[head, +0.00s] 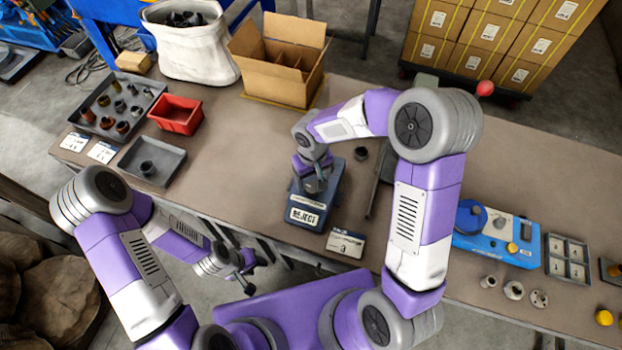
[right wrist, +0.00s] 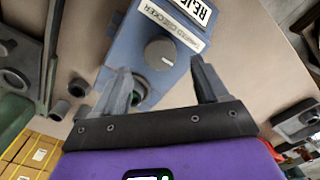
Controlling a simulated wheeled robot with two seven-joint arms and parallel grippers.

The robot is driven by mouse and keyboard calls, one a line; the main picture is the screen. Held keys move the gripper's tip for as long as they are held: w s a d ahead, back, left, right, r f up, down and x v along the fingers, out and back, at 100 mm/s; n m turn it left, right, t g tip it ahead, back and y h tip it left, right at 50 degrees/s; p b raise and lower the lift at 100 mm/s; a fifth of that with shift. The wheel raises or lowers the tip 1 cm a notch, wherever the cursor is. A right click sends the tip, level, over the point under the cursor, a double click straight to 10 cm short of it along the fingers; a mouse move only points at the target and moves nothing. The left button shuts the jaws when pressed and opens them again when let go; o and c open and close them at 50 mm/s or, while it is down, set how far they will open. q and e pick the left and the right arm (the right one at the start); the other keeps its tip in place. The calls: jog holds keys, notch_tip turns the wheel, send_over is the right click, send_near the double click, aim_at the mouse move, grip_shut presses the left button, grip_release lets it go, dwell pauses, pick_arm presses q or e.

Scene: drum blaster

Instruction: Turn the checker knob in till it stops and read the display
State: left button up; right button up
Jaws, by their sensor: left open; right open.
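The blue thread checker (head: 335,190) stands on the bench, and its display (head: 304,216) reads REJECT. In the right wrist view the checker (right wrist: 130,45) shows a round grey knob (right wrist: 160,53) with a small pale mark, and part of the REJECT display (right wrist: 194,9). A dark round socket with green in it (right wrist: 139,90) is partly behind a finger. My right gripper (right wrist: 163,78) is open over the checker, its fingertips pointing toward either side of the knob; contact is not visible. My left gripper (head: 246,272) is open and empty, in front of the bench edge.
A card (head: 345,243) lies beside the checker. Left are a red bin (head: 176,114), a grey tray (head: 150,162) and a tray of fittings (head: 118,105). An open carton (head: 279,62) stands behind. A blue device (head: 497,236) is at right. The bench left of the checker is clear.

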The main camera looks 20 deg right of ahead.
aim_at(312, 187)
notch_tip(312, 187, down, 4)
jog(key=shift+s+f+b, duration=0.1)
jog(key=shift+f+b, duration=0.15)
jog(key=shift+b, duration=0.05)
jog(key=shift+c, duration=0.4)
